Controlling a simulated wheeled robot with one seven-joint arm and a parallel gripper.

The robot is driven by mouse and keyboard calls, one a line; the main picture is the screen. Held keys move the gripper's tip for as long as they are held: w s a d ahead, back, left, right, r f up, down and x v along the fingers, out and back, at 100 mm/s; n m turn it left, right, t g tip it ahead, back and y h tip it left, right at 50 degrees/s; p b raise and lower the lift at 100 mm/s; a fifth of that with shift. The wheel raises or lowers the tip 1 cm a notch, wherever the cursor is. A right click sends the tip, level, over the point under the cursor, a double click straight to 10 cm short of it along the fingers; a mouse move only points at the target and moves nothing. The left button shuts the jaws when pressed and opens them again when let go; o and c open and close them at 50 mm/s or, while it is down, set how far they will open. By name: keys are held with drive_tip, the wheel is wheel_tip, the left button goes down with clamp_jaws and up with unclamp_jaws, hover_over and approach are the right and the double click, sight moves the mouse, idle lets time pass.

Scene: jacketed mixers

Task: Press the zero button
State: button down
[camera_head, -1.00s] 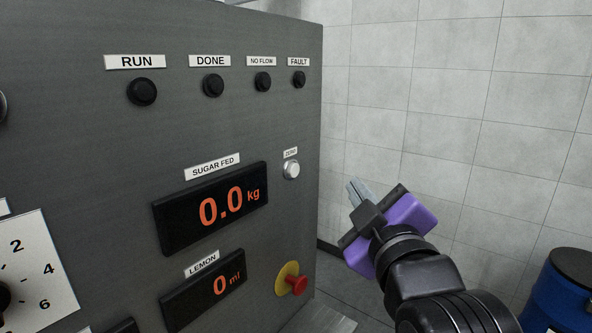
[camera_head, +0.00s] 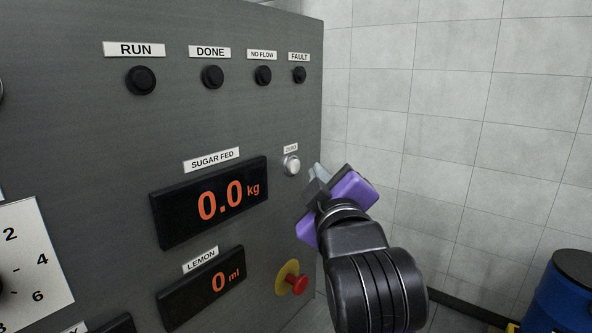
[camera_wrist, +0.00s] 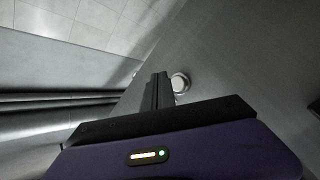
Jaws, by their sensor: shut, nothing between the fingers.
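The zero button (camera_head: 291,166) is a round silver button under a small ZERO label (camera_head: 291,148), near the right edge of the grey panel. It also shows in the wrist view (camera_wrist: 180,82), just right of my fingertips. My gripper (camera_head: 317,170) is shut and empty, with its tips close to the button on its right side. In the wrist view the shut fingers (camera_wrist: 157,84) point toward the panel beside the button. I cannot tell whether the tips touch it; a small gap seems to show in the head view.
The SUGAR FED display (camera_head: 210,202) reads 0.0 kg and the LEMON display (camera_head: 202,287) reads 0 ml. A red emergency button (camera_head: 298,284) on a yellow base sits below the zero button. Dark lamps (camera_head: 212,76) line the top. A blue drum (camera_head: 560,295) stands at right.

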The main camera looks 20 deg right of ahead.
drive_tip(key=shift+w+a, duration=0.45)
drive_tip(key=shift+w, duration=0.1)
drive_tip(key=shift+w, duration=0.1)
idle(1.7)
drive_tip(key=shift+w+a, duration=0.25)
drive_tip(key=shift+w+a+p, duration=0.25)
drive_tip(key=shift+w+p, duration=0.05)
drive_tip(key=shift+w, duration=0.05)
idle(0.8)
drive_tip(key=shift+s+d, duration=0.1)
drive_tip(key=shift+s+d+p, duration=0.4)
drive_tip(key=shift+s, duration=0.2)
drive_tip(key=shift+s+d+p, duration=0.4)
drive_tip(key=shift+s+d, duration=0.35)
drive_tip(key=shift+s, duration=0.3)
drive_tip(key=shift+s+d+p, duration=0.4)
drive_tip(key=shift+s+d, duration=0.35)
drive_tip(key=shift+s, duration=0.25)
